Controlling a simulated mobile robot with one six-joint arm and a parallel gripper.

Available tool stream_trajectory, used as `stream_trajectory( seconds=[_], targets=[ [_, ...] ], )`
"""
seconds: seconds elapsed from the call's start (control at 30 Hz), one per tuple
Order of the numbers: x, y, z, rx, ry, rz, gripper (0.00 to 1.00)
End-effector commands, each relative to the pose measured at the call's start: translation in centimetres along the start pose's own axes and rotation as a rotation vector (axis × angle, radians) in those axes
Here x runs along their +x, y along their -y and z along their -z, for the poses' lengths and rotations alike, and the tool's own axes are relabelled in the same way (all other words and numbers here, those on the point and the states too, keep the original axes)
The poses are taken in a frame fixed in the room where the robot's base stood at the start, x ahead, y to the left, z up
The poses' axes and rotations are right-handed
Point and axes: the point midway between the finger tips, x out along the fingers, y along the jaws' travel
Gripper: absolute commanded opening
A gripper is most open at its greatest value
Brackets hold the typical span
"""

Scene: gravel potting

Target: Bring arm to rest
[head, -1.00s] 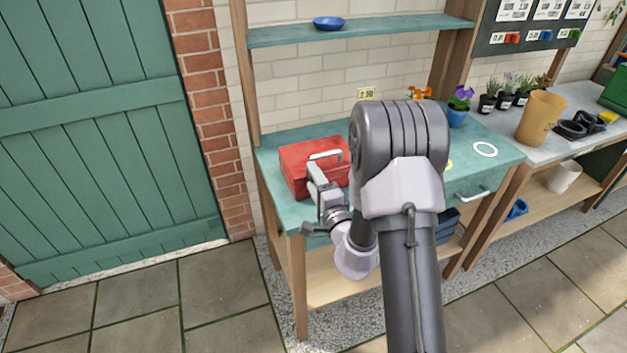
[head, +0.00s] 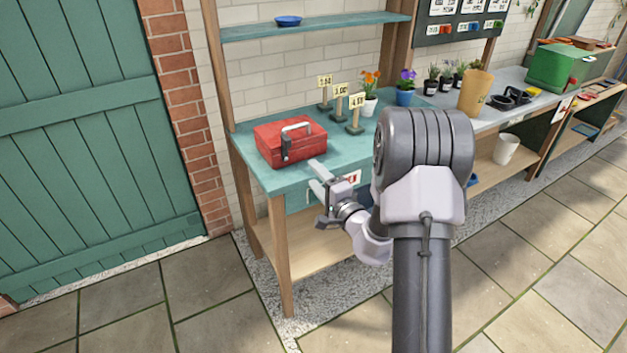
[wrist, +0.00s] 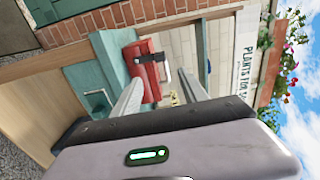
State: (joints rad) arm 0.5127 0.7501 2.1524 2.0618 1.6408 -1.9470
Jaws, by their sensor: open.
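My gripper (head: 318,177) is open and empty in the head view, just off the front edge of the teal-topped bench (head: 262,180). A red box (head: 291,148) with a grey handle stands on the left part of that bench, beyond my fingertips and apart from them. In the wrist view the two fingers of my gripper (wrist: 160,98) are spread, and the red box (wrist: 143,68) shows beyond and between them. Part of the bench front is hidden behind my arm.
Small price signs (head: 340,103) stand behind the box. An orange-flowered pot (head: 367,103) and a blue pot (head: 404,97) stand to their right. A shelf holds a blue dish (head: 288,21). A tan pot (head: 474,92) stands on the grey bench. The paving at left (head: 215,300) is clear.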

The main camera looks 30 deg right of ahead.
Motion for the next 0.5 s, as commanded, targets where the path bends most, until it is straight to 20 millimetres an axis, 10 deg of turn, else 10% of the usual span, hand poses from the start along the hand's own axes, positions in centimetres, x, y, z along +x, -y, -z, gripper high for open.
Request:
stream_trajectory(
  seconds=[0.33,0.5],
  targets=[
    [0.1,0.8,-1.0,0.004,0.032,0.003,0.51],
    [-1.2,7.7,-12.3,0.042,0.394,-0.023,0.51]
  ],
)
